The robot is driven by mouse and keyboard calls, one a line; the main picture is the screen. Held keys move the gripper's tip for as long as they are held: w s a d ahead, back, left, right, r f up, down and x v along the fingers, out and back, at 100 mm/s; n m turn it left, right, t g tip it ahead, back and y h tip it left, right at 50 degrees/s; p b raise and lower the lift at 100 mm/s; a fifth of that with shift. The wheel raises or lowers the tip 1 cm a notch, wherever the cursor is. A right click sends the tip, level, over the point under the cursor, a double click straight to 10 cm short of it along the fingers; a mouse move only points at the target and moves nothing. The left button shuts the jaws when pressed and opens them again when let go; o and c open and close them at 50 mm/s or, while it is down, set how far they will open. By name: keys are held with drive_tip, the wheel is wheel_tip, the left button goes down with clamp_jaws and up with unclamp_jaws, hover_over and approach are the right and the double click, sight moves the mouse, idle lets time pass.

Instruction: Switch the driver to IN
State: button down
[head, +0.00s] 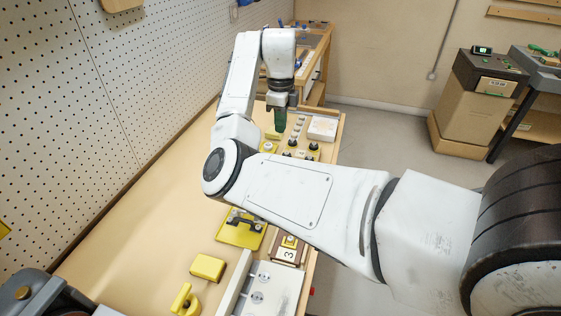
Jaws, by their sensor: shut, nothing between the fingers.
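My gripper (281,104) points down over the far part of the bench, beyond the elbow of my arm. It is shut and empty; its fingertips are small and partly hidden. A dark green upright piece (280,121) shows right below it; I cannot tell whether this is the driver or whether the fingers touch it. No IN marking or switch position can be read at this size. My arm covers the middle of the bench.
Around the green piece are several black and yellow knobs (313,147) and a white box (322,128). Nearer are a yellow plate with a dark handle (240,229), a yellow block (208,267) and a grey panel (273,290). A pegboard wall (110,100) bounds the left; the left bench top is clear.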

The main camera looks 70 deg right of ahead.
drive_tip(key=shift+f, duration=0.1)
wheel_tip(320, 180, down, 14)
drive_tip(key=shift+r+p, duration=0.1)
drive_tip(key=shift+p, duration=0.95)
drive_tip(key=shift+f, duration=0.25)
drive_tip(key=shift+a, duration=0.1)
drive_tip(key=shift+s+a+r+p, duration=0.1)
drive_tip(key=shift+a+p, duration=0.6)
